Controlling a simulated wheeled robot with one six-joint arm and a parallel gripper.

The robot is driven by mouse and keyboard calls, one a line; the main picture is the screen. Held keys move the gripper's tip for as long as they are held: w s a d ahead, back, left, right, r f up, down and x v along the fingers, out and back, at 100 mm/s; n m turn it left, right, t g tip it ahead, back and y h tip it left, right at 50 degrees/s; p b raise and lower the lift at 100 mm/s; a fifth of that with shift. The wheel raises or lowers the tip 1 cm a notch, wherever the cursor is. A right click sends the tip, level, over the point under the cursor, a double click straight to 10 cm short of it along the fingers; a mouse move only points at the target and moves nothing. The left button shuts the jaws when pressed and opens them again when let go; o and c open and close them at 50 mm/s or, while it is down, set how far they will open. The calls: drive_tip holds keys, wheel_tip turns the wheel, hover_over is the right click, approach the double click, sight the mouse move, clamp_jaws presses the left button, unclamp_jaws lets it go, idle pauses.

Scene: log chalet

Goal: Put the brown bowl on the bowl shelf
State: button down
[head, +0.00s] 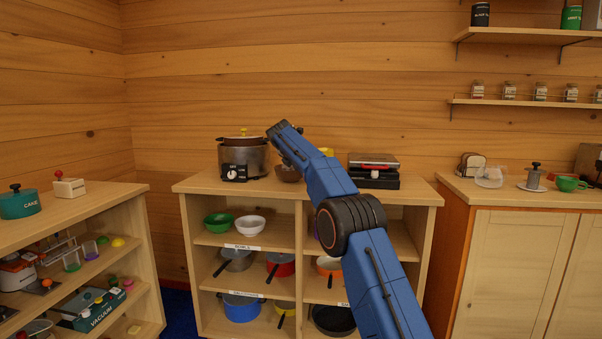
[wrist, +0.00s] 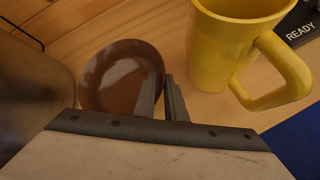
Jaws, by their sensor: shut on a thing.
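The brown bowl (wrist: 118,80) stands on the wooden top of the open shelf unit, and in the head view it shows as a dark shape (head: 287,174) beside the slow cooker. My gripper (wrist: 163,82) is shut on the bowl's right rim in the wrist view. In the head view my blue arm hides the gripper's fingers. The bowl shelf (head: 215,241) is the upper left compartment, with a "BOWLS" label on its edge. A green bowl (head: 218,222) and a white bowl (head: 250,225) stand on it side by side. I cannot tell whether the brown bowl touches the top.
A slow cooker (head: 244,158) stands left of the bowl. A yellow mug (wrist: 232,45) is close to the right of my gripper. A black grill (head: 374,172) stands further right. Pans fill compartments below. The bowl shelf has bare room at its front and right.

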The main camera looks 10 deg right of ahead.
drive_tip(key=c, duration=1.8)
unclamp_jaws()
drive_tip(key=v, duration=1.2)
drive_tip(key=shift+s+r, duration=0.1)
